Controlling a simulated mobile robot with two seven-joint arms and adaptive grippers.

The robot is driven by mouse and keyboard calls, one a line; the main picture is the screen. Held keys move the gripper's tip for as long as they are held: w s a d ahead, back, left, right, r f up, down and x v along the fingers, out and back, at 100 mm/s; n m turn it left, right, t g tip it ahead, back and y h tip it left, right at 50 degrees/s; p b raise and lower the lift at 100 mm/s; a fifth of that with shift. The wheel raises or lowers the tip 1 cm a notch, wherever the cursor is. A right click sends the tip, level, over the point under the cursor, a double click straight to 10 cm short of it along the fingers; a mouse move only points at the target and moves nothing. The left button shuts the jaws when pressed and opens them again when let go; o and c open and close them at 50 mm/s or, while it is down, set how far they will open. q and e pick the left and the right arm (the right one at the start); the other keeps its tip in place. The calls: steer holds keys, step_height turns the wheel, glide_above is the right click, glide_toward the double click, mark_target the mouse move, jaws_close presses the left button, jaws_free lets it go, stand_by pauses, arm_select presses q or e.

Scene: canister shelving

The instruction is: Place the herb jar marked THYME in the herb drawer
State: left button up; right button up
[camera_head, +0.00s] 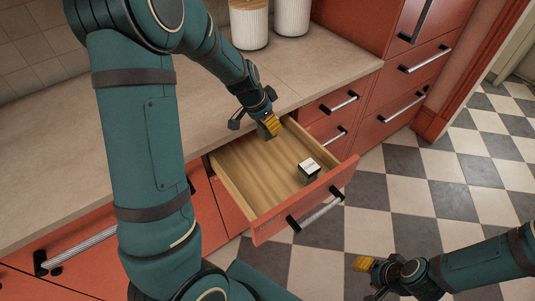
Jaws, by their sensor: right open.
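The herb drawer (246,181) is pulled open from the red cabinet, its pale wooden inside showing. A small dark jar (308,176) with a whitish top is inside the drawer, toward the front right. Any marking on it is too small to read. My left gripper (269,126) is over the drawer's back edge, close to the counter, apart from the jar. Its finger gap is not clear. My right gripper (366,270) is open at the lower right, above the floor and clear of the drawer.
The counter (60,180) runs along the wall behind the drawer, with two white canisters (250,28) at the back. Closed red drawers (335,101) with bar handles stand to the right. The checkered floor (420,170) is free.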

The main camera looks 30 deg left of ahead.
arm_select(q)
steer(key=shift+w+f+b, duration=0.1)
steer(key=shift+f+b, duration=1.75)
steer(key=shift+f, duration=4.85)
steer(key=shift+f, duration=0.15)
steer(key=o, duration=1.3)
steer(key=shift+c, duration=0.2)
